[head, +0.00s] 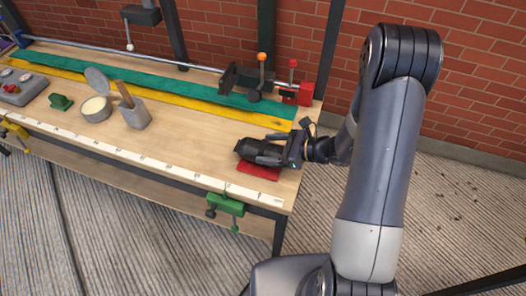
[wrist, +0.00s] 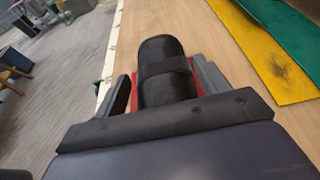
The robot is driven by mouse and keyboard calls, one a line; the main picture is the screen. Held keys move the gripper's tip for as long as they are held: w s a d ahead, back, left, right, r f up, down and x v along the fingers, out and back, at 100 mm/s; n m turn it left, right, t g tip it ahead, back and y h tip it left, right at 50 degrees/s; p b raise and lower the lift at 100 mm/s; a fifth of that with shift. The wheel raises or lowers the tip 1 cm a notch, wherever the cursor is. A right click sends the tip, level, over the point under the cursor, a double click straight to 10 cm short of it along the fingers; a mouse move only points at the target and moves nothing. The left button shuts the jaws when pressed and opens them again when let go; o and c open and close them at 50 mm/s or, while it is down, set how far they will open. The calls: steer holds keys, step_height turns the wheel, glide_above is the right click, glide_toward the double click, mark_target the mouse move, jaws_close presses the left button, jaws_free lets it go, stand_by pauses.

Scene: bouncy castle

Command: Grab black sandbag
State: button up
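The black sandbag (head: 246,147) is a dark rounded roll with a band across it, lying over a red pad (head: 258,171) near the right end of the workbench. In the wrist view the black sandbag (wrist: 164,62) lies lengthwise between the two fingers of my gripper (wrist: 165,88). A narrow gap shows at the left finger, and a strip of red shows between the bag and the right finger. My gripper (head: 268,149) looks open around the bag in the head view too. The bag's near end is hidden behind the gripper's body.
The workbench (head: 190,155) carries green and yellow strips (head: 160,86) along the back. A red-and-black clamp (head: 265,85) stands behind the bag. A green clamp (head: 226,204) grips the front edge.

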steer(key=c, duration=1.2)
steer(key=shift+c, duration=0.6)
steer(key=shift+r, duration=0.2)
